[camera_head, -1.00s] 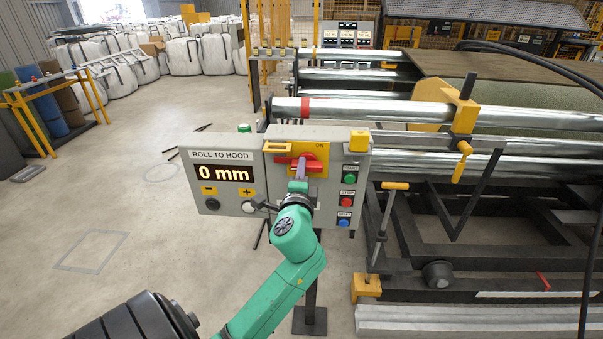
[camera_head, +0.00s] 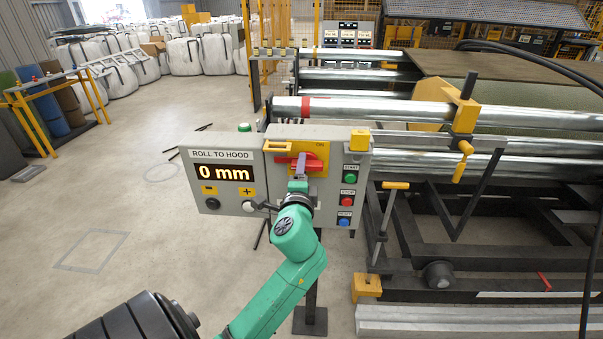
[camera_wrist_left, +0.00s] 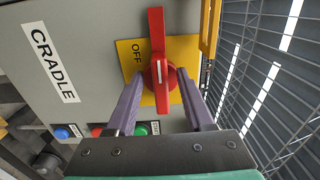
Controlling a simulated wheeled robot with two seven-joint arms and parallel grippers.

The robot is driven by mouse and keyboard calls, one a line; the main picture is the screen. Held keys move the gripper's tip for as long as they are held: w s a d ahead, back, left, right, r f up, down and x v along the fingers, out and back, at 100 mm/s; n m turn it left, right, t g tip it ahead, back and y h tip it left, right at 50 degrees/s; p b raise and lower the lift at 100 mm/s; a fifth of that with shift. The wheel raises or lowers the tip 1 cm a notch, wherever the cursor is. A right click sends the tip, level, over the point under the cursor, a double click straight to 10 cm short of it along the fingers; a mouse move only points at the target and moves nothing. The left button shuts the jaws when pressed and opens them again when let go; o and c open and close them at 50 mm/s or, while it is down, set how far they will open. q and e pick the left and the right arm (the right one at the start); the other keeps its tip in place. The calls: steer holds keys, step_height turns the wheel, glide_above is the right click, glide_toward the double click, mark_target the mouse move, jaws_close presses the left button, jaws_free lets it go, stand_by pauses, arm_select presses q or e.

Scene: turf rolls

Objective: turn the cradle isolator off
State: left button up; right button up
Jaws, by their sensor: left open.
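The cradle isolator is a red rotary handle (camera_head: 284,160) on a yellow plate (camera_head: 322,169), on the grey control box. In the head view the handle lies about level, crosswise to the ON mark at the plate's top. In the left wrist view the handle (camera_wrist_left: 157,35) stands upright in the picture, with OFF printed beside it. My left gripper (camera_wrist_left: 161,74) is open, its two purple fingers on either side of the handle's hub and lower part, with small gaps. In the head view the left gripper (camera_head: 302,163) covers part of the handle and plate. My right gripper is not in view.
The box (camera_head: 230,208) also carries a "0 mm" display (camera_head: 226,173), a green button (camera_head: 350,179), a red button (camera_head: 348,202) and a blue button (camera_head: 345,222). The roller machine (camera_head: 440,112) stands close on the right. Open floor (camera_head: 150,230) lies to the left.

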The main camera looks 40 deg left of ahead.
arm_select(q)
steer(key=b+v, duration=0.1)
steer(key=v, duration=1.3)
steer(key=shift+s+d+b, duration=0.15)
steer(key=shift+s+b, duration=0.1)
steer(key=shift+b, duration=0.1)
steer(key=shift+w+f, duration=0.1)
